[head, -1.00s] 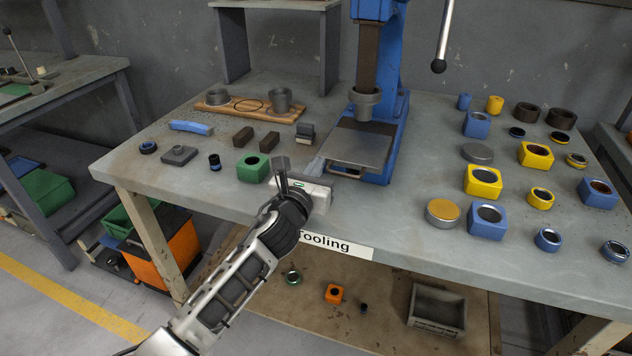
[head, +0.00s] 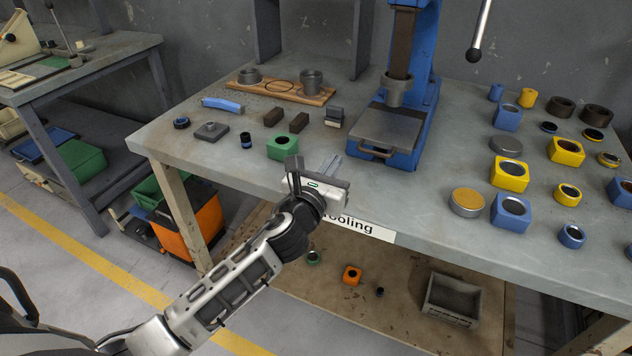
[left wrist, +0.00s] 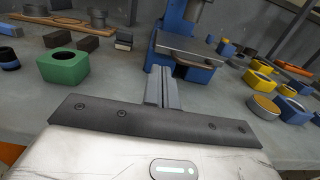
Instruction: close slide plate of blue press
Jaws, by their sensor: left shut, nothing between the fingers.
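The blue press (head: 425,60) stands at the back middle of the workbench. Its grey slide plate (head: 389,128) lies on the blue base under the ram, with a handle (head: 376,153) at its front edge; both also show in the left wrist view, the plate (left wrist: 188,46) just beyond my fingers. My left gripper (head: 333,163) is shut and empty, in front of the plate and a little to its left, apart from the handle. In the left wrist view its fingers (left wrist: 160,88) are together and point toward the press. My right gripper is not in view.
A green block (head: 282,147) sits just left of my left gripper. Dark blocks and a wooden board (head: 280,88) lie behind it. Several yellow and blue parts, such as a yellow block (head: 509,173), stand right of the press. The bench strip before the press is clear.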

